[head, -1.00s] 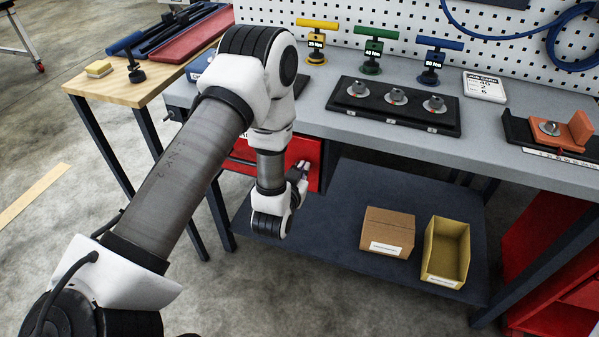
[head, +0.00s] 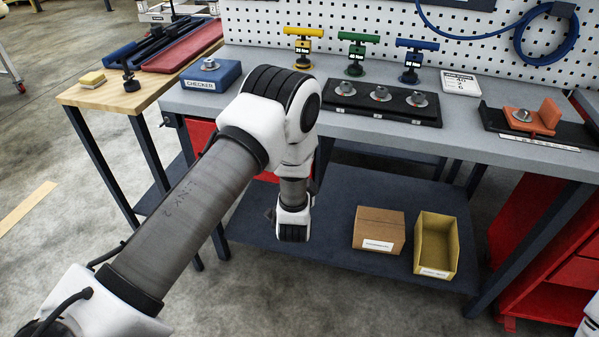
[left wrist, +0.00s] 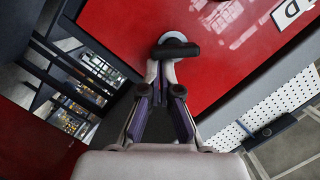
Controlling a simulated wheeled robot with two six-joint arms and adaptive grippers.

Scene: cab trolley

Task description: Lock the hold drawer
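The red hold drawer (head: 201,140) is under the left of the bench, mostly hidden behind my left arm in the head view. In the left wrist view its red front (left wrist: 125,25) fills the top, with a cut-off white label (left wrist: 290,10) at the upper right. A lock with a round silver plate and black bar-shaped handle (left wrist: 180,51) sits on that front, the bar lying roughly across the picture. My left gripper (left wrist: 161,72) has its fingertips close together just below the bar. I cannot tell whether they touch or pinch it. My right gripper is out of view.
A cardboard box (head: 379,230) and a yellow bin (head: 436,245) stand on the lower shelf (head: 330,255). The benchtop (head: 460,135) holds a blue checker (head: 211,76), a black socket tray (head: 382,104) and several T-handled tools. A wooden side table (head: 115,98) adjoins at left.

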